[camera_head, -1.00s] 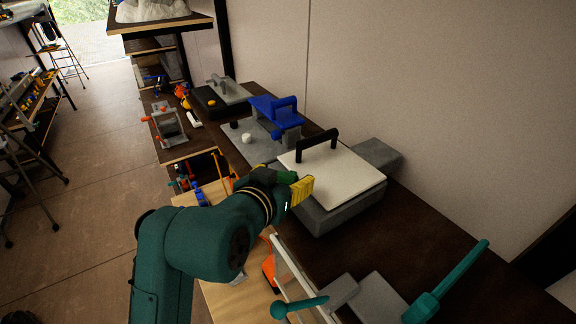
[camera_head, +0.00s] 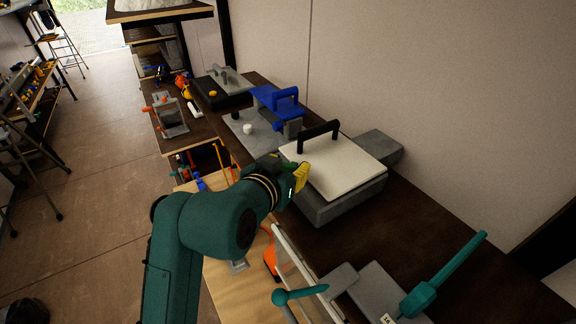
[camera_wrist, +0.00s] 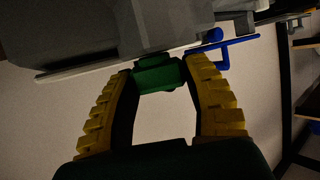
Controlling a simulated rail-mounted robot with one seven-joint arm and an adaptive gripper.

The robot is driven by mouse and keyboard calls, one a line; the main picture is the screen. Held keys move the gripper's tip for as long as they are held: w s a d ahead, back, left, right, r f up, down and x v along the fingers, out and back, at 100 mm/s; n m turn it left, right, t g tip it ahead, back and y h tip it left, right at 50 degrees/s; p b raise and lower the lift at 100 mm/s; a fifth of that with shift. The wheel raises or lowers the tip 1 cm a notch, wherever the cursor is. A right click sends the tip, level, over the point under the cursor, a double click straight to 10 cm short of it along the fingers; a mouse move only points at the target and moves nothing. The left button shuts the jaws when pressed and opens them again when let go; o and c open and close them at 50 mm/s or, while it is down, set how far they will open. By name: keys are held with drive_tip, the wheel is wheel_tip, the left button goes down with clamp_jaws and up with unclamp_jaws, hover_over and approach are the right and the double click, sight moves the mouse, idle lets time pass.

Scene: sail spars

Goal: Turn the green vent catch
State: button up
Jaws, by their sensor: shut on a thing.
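The green vent catch (camera_wrist: 158,72) shows in the wrist view, at the edge of a grey box with a pale lid. My gripper (camera_wrist: 162,76) has its two yellow ribbed fingers on either side of the catch, shut on it at the fingertips. In the head view my gripper (camera_head: 299,177) is at the near left side of the grey box (camera_head: 335,205) with the white lid (camera_head: 335,168). The catch is mostly hidden there behind my wrist and fingers.
A black handle (camera_head: 318,136) stands on the white lid. A blue clamp-like part (camera_head: 285,103) is behind the box. A teal lever (camera_head: 445,275) and a teal-knobbed rod (camera_head: 298,295) stand to the front right. The dark bench top right of the box is mostly clear.

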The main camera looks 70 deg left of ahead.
drive_tip(key=shift+a+m+h, duration=0.1)
drive_tip(key=shift+m+h, duration=0.2)
drive_tip(key=shift+h, duration=0.1)
drive_tip(key=m+t+h, duration=0.2)
drive_tip(key=shift+m, duration=0.4)
drive_tip(key=shift+m+t+h+b, duration=0.3)
drive_tip(key=shift+m+t+h, duration=0.7)
drive_tip(key=shift+m+h, duration=1.1)
drive_tip(key=shift+h, duration=0.4)
drive_tip(key=o, duration=1.2)
